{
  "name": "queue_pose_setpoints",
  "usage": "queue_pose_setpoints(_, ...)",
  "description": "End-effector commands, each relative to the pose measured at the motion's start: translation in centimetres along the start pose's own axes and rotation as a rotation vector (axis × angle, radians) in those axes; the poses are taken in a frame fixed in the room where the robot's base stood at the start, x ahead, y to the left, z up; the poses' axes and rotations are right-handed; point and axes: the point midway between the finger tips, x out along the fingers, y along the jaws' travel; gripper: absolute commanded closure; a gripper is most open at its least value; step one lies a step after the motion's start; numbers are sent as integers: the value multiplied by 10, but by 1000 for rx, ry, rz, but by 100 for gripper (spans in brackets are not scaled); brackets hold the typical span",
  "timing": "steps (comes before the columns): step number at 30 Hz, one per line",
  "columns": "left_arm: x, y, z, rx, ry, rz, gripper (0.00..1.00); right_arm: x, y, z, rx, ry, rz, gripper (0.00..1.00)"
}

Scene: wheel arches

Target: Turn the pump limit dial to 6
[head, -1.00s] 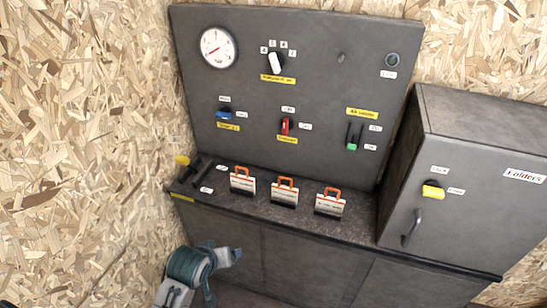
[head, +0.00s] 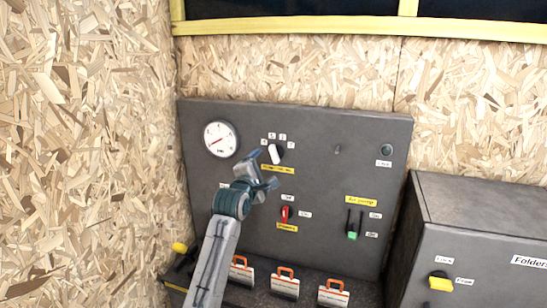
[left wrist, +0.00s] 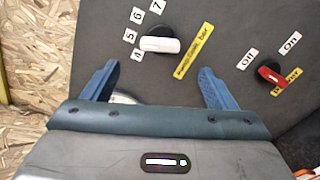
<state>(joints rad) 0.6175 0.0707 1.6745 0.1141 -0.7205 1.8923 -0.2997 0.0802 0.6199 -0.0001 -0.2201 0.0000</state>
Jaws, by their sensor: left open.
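The pump limit dial (head: 277,153) is a black knob with a white bar handle, high on the grey panel (head: 330,180). In the left wrist view the dial (left wrist: 160,45) has labels 4, 5, 6 and 7 around it. One end of its white bar lies near the 4 and 5 labels; which it marks I cannot tell exactly. A yellow label (left wrist: 194,50) sits beside it. My left gripper (head: 264,171) is open and empty, just below and left of the dial in the head view. In the wrist view the dial lies just beyond the gap between the fingertips (left wrist: 158,70). My right gripper is not in view.
A round gauge (head: 220,139) is left of the dial. A red switch (head: 286,213) and a green-tipped lever (head: 352,235) are lower on the panel. Orange-handled tags (head: 285,285) stand on the ledge. A grey cabinet (head: 480,220) is at right.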

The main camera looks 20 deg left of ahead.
Motion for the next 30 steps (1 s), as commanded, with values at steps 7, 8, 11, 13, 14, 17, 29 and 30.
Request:
queue_pose_setpoints(7,28,3,1,-2,1,-2,20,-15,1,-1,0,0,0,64)
queue_pose_setpoints(8,33,4,2,-2,0,-1,20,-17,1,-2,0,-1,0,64)
queue_pose_setpoints(11,50,3,2,-2,1,-3,20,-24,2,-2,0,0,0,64)
queue_pose_setpoints(13,62,4,2,-1,1,-2,20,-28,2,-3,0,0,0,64)
queue_pose_setpoints(14,66,3,2,-1,1,-2,20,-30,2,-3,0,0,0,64)
queue_pose_setpoints(17,80,3,2,-1,1,-2,20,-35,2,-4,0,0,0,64)
queue_pose_setpoints(29,106,0,0,0,1,0,20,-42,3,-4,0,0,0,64)
queue_pose_setpoints(30,106,0,0,0,1,0,20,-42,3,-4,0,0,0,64)
